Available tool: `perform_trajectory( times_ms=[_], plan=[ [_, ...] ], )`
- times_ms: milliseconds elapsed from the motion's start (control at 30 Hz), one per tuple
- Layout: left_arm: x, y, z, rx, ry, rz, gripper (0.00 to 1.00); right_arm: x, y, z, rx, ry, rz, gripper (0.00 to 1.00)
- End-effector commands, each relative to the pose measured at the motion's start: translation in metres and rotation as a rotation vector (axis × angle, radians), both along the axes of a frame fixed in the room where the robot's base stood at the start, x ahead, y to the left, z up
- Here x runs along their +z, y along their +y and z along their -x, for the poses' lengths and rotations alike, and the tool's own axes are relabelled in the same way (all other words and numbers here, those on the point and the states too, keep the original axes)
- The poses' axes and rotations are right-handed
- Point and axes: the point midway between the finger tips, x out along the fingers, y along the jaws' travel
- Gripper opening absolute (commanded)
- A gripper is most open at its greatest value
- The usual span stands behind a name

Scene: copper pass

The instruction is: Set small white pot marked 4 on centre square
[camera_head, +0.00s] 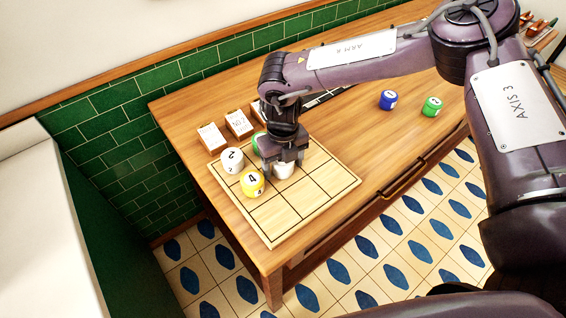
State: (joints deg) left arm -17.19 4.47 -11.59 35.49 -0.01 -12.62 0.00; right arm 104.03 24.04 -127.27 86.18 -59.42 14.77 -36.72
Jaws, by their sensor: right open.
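My right gripper (283,165) points down over the square-marked wooden board (299,207). Its jaws are open on either side of a small white pot (284,171), which stands on the board around the middle. The gripper hides the top of this pot, so its mark cannot be read. A white pot marked 2 (232,160) stands at the board's left corner, and a yellow pot marked 4 (252,184) stands on the left edge. A green pot (258,142) is partly hidden behind the gripper. My left gripper is not in view.
Several small cards on wooden stands (239,123) line the back of the table. A blue pot (388,100) and a green pot (432,106) stand to the right. The front squares of the board are empty.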

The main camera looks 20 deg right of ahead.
Motion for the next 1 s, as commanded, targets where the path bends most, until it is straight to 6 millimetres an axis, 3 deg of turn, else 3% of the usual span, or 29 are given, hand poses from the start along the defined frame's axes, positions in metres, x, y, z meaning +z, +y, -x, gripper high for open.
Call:
perform_trajectory(
  times_ms=[267, 700, 1000],
  plan=[
    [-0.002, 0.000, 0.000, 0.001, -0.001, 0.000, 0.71, 0.010, 0.000, -0.001, 0.000, -0.004, -0.002, 0.71],
    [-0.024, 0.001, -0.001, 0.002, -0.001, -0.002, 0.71, 0.097, 0.001, -0.001, 0.000, -0.005, -0.002, 0.71],
    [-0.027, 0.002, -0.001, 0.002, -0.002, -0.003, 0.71, 0.123, 0.000, 0.000, 0.000, -0.001, -0.001, 0.71]
  ],
)
